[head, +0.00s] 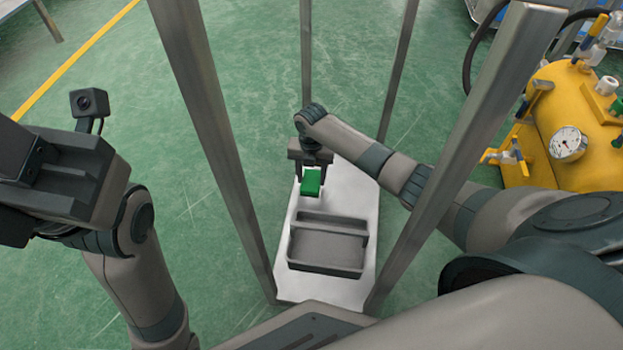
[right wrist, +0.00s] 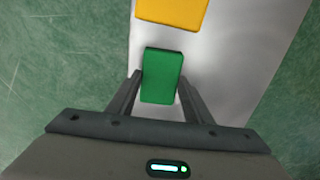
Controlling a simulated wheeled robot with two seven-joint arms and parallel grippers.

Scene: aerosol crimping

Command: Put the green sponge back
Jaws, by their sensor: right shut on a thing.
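The green sponge (head: 312,182) is a small green block at the far part of a narrow metal shelf (head: 292,288). It also shows in the right wrist view (right wrist: 162,76), between the fingers. My right gripper (head: 311,178) is shut on the sponge from above, just beyond the grey tray; its fingers (right wrist: 159,88) flank the sponge. I cannot tell whether the sponge touches the shelf. My left gripper (head: 38,175) is at the left edge, away from the shelf; its fingers are not clear.
A grey tray (head: 326,271) with a divider stands on the near part of the shelf and looks empty. A yellow block (right wrist: 172,10) lies beyond the sponge in the wrist view. Metal posts (head: 222,150) surround the shelf. A yellow tank (head: 560,95) with a gauge is at the right.

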